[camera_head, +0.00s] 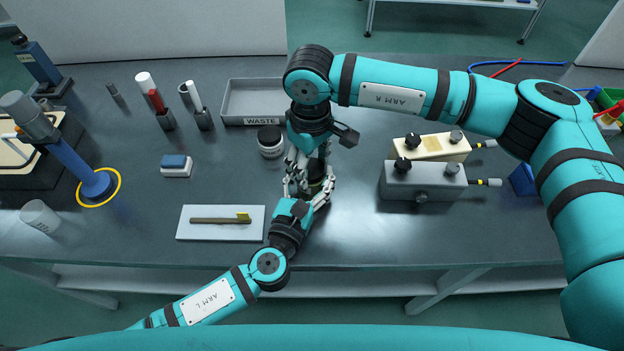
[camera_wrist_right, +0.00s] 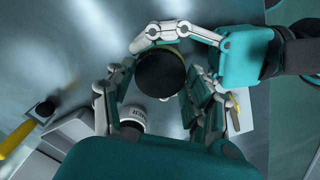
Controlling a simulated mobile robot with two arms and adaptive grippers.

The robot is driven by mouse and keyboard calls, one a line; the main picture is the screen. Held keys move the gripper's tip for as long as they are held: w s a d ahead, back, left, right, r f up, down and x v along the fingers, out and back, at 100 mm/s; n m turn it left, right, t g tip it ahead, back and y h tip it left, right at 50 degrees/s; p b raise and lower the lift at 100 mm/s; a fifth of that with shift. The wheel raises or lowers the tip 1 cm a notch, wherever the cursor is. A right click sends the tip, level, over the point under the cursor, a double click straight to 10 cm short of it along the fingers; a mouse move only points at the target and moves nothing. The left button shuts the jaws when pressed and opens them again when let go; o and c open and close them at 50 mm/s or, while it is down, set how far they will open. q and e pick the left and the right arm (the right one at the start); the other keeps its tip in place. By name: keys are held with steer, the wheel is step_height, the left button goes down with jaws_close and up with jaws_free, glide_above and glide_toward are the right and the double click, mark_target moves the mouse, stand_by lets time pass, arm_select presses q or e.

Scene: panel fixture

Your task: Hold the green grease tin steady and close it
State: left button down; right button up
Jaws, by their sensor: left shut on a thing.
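The green grease tin (camera_head: 317,184) is mostly hidden by both hands in the head view. In the right wrist view its round black top (camera_wrist_right: 161,75) shows from above, with a thin olive edge at its far side. My left gripper (camera_head: 308,190) is shut around the tin from the front; its pale fingers also show beside the tin in the right wrist view (camera_wrist_right: 178,35). My right gripper (camera_head: 308,165) points down over the tin. Its fingers (camera_wrist_right: 161,82) stand apart on both sides of the black top, with a small gap visible at the left.
A brush (camera_head: 221,219) lies on a white plate (camera_head: 191,228) at front left. Two valve boxes (camera_head: 423,184) (camera_head: 431,150) stand at right.

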steer(key=o, duration=0.3)
steer(key=shift+r, duration=0.1)
steer(key=shift+r, duration=2.2)
steer(key=o, duration=0.6)
step_height(320, 180, up, 12)
steer(key=shift+f, duration=0.1)
arm_select(q)
steer(key=shift+c, duration=1.4)
jaws_free()
